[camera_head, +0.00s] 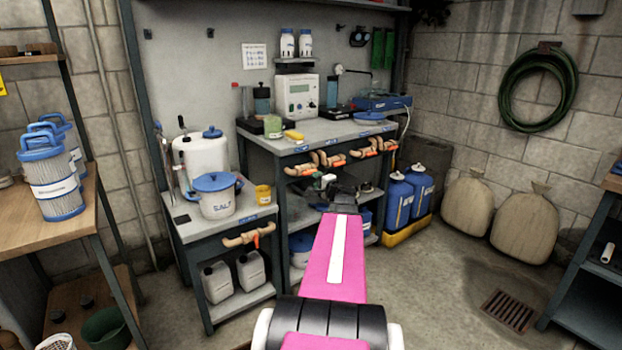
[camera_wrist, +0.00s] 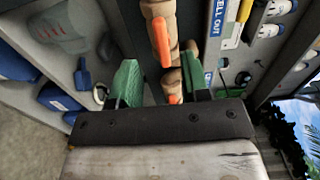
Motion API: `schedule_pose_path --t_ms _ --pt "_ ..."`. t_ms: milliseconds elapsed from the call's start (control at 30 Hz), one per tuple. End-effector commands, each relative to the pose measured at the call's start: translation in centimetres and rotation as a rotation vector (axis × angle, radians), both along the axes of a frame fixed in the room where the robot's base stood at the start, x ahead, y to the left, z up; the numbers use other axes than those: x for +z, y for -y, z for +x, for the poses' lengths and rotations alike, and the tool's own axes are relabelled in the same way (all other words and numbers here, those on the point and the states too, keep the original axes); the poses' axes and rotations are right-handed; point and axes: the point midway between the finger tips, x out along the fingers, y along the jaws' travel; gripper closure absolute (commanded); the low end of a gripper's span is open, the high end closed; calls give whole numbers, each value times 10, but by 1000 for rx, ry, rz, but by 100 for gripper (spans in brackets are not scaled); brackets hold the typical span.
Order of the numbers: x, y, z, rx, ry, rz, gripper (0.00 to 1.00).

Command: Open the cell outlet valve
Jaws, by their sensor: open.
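In the wrist view a blue-and-white label (camera_wrist: 219,28) reads "ELL OUT", its first part cut off or hidden. Beside it runs a tan pipe fitting (camera_wrist: 158,22) with an orange lever handle (camera_wrist: 162,53). My gripper (camera_wrist: 160,78) is open, its two green fingers apart, with the pipe and orange parts beyond and between them. I cannot tell whether a finger touches the handle. In the head view several tan valves with orange handles line the bench front (camera_head: 369,148); my gripper (camera_head: 338,190) is below them, partly hidden by my arm. The labels are too small to read there.
The grey bench (camera_head: 345,131) carries a white control box (camera_head: 297,97). A lower bench at left holds a salt pot (camera_head: 216,197) and has another orange-handled valve (camera_head: 248,238). Blue jugs (camera_head: 398,200) stand right of the bench. The floor at right is open around a drain (camera_head: 507,309).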

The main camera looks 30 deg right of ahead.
Motion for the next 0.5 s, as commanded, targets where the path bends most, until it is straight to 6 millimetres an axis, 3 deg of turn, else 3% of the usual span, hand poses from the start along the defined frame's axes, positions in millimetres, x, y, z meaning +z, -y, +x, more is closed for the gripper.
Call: schedule_pose_path --t_ms 33,200,500 --pt "0 0 -13 -2 -1 0 57" --pt "0 2 -35 -2 0 -1 57" --pt "0 3 -46 1 -1 -1 57"
